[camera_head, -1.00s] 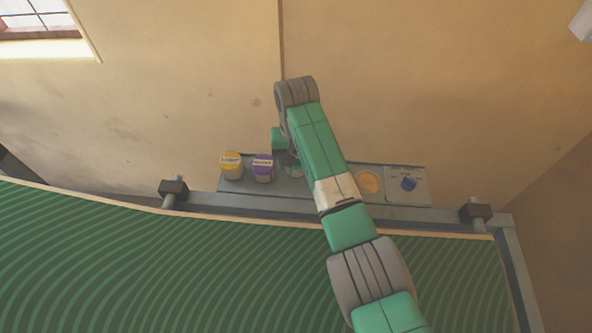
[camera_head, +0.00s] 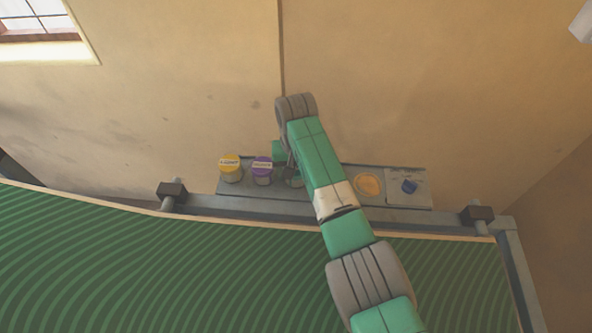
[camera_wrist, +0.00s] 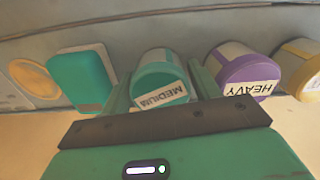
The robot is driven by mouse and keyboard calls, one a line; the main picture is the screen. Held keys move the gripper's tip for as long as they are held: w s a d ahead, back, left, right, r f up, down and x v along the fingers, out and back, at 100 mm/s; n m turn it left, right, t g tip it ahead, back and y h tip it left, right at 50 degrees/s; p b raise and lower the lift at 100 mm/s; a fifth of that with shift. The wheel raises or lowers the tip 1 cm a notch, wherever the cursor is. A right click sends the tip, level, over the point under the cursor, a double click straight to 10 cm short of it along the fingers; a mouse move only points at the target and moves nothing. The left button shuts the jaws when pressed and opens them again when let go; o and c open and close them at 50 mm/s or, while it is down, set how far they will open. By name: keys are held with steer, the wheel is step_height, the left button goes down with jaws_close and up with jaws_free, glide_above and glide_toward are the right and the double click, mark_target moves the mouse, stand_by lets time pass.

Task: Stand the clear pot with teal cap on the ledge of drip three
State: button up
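The clear pot with the teal cap (camera_wrist: 162,82), labelled MEDIUM, stands on the grey shelf in the wrist view. My gripper (camera_wrist: 161,88) is open, with one finger on each side of this pot; I cannot tell whether they touch it. In the head view my gripper (camera_head: 291,172) is over the shelf (camera_head: 330,208), and my arm hides most of the pot. The ledge of drip three cannot be made out in either view.
A purple-capped pot (camera_head: 262,171), labelled HEAVY, stands close beside, and a yellow-capped pot (camera_head: 230,169) beyond it. A teal block (camera_wrist: 82,78), a yellow disc (camera_head: 368,185) and a card with a blue item (camera_head: 409,186) lie on the other side. The wall is close behind.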

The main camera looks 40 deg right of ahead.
step_height(320, 180, up, 12)
steer(key=p, duration=0.2)
steer(key=shift+r, duration=0.15)
steer(key=w+a+r+n+t+h, duration=0.1)
steer(key=w+a+r+n+t, duration=0.1)
steer(key=w+a+r+t, duration=0.45)
steer(key=w+a+r+n+t+h, duration=0.1)
steer(key=w+a+r+n+t, duration=0.15)
steer(key=w+a+r, duration=0.6)
steer(key=s+a+r+n+t, duration=0.1)
steer(key=s+a+r+t, duration=0.35)
steer(key=a, duration=0.25)
steer(key=s+a+r+n+t+y, duration=0.1)
steer(key=s+a+r+t, duration=0.4)
steer(key=s+r, duration=0.6)
steer(key=s+a+r+n+t+y, duration=0.1)
steer(key=s+a+r+n+t, duration=0.1)
steer(key=s+a+r+t, duration=0.4)
steer(key=s+a+r, duration=0.1)
steer(key=s+r, duration=0.4)
steer(key=shift+s+a+r, duration=0.2)
steer(key=shift+s+r, duration=0.1)
